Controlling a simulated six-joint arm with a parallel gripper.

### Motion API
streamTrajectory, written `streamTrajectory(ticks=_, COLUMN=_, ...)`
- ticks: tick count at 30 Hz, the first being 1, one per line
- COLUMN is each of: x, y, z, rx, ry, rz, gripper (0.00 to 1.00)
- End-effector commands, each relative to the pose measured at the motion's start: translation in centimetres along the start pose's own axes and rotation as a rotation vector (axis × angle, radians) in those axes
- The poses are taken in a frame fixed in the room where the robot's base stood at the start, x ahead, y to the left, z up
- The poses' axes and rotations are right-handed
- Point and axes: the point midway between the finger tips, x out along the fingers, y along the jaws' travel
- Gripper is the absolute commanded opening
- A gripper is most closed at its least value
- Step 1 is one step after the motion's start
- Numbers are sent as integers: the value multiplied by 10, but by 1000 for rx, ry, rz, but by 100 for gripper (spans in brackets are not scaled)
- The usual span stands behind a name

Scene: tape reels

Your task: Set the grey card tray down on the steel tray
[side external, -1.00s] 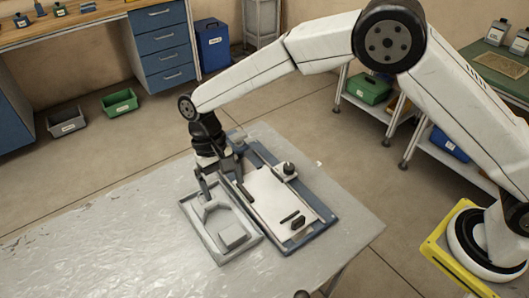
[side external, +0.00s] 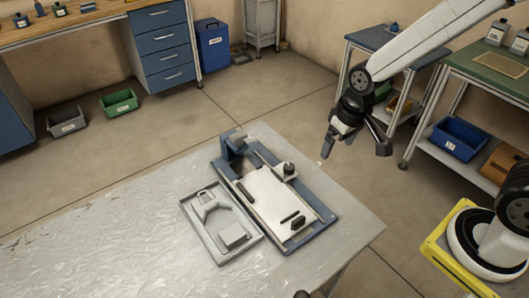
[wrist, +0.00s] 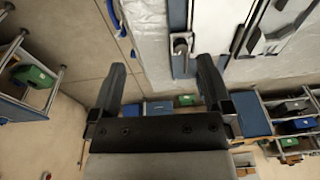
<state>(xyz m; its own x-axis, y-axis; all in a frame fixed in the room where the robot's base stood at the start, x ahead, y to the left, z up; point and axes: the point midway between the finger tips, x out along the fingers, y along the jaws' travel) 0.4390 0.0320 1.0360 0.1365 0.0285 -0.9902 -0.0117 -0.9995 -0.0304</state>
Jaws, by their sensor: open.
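My gripper (side external: 356,151) is open and empty, up in the air beyond the table's right edge, well apart from both trays. In the wrist view my two fingers (wrist: 161,63) stand wide apart with nothing between them.
A blue base with a white plate (side external: 267,196), a knob and small black parts stands right beside the steel tray. The table's left part (side external: 95,240) is clear. A green-topped bench (side external: 495,72) and shelves stand at the right.

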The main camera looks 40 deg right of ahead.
Motion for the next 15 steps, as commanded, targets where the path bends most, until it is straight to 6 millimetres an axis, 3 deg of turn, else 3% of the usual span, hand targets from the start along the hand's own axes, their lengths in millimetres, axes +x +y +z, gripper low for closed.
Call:
streamTrajectory(ticks=6, x=-5, y=27, z=36, rx=-10, ry=74, rz=21, gripper=100)
streamTrajectory(ticks=15, x=-5, y=33, z=47, rx=-18, ry=96, rz=28, gripper=100)
